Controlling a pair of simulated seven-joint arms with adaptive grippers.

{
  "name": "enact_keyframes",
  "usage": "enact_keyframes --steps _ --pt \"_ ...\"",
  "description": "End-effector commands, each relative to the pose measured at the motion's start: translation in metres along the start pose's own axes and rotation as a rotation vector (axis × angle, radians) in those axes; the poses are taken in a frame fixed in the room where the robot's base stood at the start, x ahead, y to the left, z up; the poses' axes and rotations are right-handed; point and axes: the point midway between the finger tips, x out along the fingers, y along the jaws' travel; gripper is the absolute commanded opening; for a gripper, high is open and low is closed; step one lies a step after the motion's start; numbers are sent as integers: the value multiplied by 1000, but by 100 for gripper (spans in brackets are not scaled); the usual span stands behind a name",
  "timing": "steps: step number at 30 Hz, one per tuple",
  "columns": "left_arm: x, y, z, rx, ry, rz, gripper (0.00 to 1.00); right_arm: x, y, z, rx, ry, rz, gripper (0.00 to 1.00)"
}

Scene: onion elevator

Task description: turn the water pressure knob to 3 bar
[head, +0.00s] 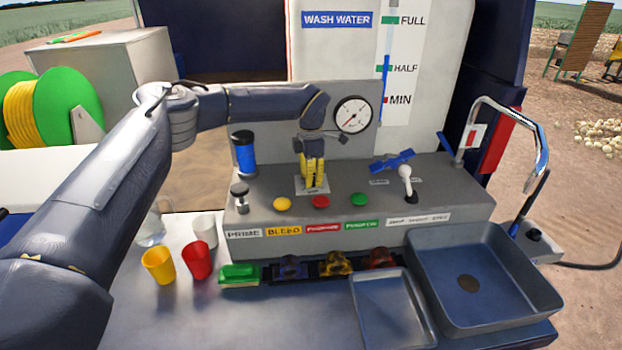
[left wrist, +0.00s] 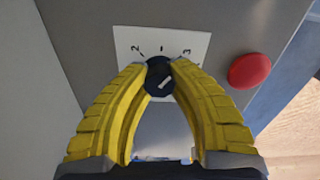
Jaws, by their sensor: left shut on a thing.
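The water pressure knob (left wrist: 153,86) is a small black dial with a white pointer line, on a white label plate (left wrist: 190,43) with a 2 at upper left and a 3 at right. The pointer line lies slanted; I cannot tell which mark it points to. My left gripper (left wrist: 160,68) has its yellow fingertips closed on the knob from both sides. In the head view the left gripper (head: 313,172) points down over the plate (head: 313,190) and hides the knob. A round pressure gauge (head: 353,114) is on the panel behind; its reading is too small to tell. My right gripper is not in view.
Yellow (head: 282,204), red (head: 321,202) and green (head: 359,200) buttons sit in front of the knob. A blue-handled valve (head: 392,161) and a white-topped lever (head: 405,180) stand at right. A blue cylinder (head: 245,155) stands at left.

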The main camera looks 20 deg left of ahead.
Motion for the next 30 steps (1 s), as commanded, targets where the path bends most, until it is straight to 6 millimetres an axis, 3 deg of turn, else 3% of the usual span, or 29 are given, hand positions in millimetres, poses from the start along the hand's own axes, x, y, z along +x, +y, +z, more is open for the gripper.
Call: enact_keyframes --steps 12,29,30 --pt "3 -1 -2 166 5 -6 0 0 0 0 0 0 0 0" --pt "3 0 -3 188 6 -5 0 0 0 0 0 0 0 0" --pt "3 0 -3 188 6 -5 26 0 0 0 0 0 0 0"
